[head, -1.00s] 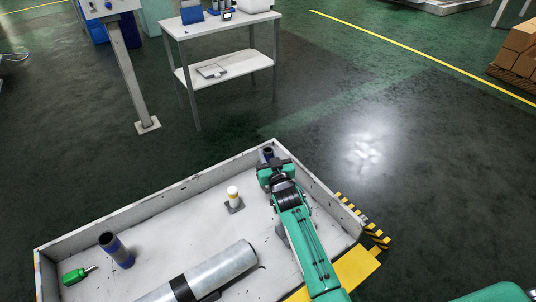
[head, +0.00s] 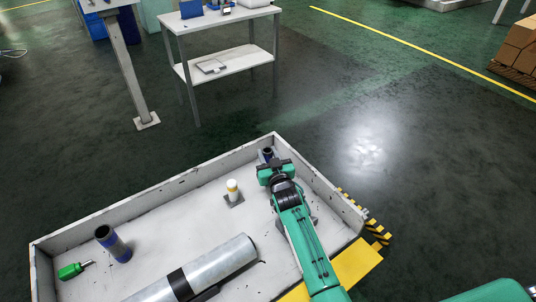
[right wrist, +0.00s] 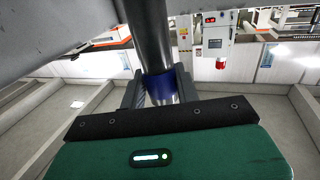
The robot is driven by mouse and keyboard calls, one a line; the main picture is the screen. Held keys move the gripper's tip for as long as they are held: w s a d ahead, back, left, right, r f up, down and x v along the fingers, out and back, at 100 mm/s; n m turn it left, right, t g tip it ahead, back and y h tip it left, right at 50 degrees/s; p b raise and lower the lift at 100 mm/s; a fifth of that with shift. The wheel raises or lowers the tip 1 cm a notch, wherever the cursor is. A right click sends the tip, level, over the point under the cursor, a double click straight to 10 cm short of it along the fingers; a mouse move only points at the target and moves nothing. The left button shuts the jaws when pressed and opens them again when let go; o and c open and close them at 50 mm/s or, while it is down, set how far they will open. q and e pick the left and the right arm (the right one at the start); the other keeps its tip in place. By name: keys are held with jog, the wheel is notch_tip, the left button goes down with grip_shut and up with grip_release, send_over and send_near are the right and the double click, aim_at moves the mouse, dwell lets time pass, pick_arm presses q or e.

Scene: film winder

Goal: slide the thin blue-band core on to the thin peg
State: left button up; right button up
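The thin dark core with a blue band (head: 266,154) stands upright near the far corner of the white tray (head: 150,200). My right gripper (head: 272,166) is at it. In the right wrist view its fingers (right wrist: 160,95) close on both sides of the blue band (right wrist: 160,82). The core's lower end is hidden, so I cannot tell its height above the tray. A white peg with a yellow band (head: 232,187) stands on a grey base left of the gripper. My right arm hides part of the tray floor, with a grey edge beside it. My left gripper is not in view.
A thicker dark core with a blue band (head: 113,245) stands at the tray's left. A green screwdriver (head: 72,270) lies beside it. A big grey roll with a black band (head: 205,270) lies across the front. Raised walls edge the tray.

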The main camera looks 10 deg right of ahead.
jog(key=o, duration=0.4)
jog(key=shift+c, duration=0.2)
notch_tip(320, 180, up, 2)
jog(key=shift+r, duration=0.25)
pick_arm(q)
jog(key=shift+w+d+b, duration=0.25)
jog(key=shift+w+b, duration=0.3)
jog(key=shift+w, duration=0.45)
pick_arm(e)
notch_tip(320, 180, up, 18)
jog(key=shift+f, duration=0.2)
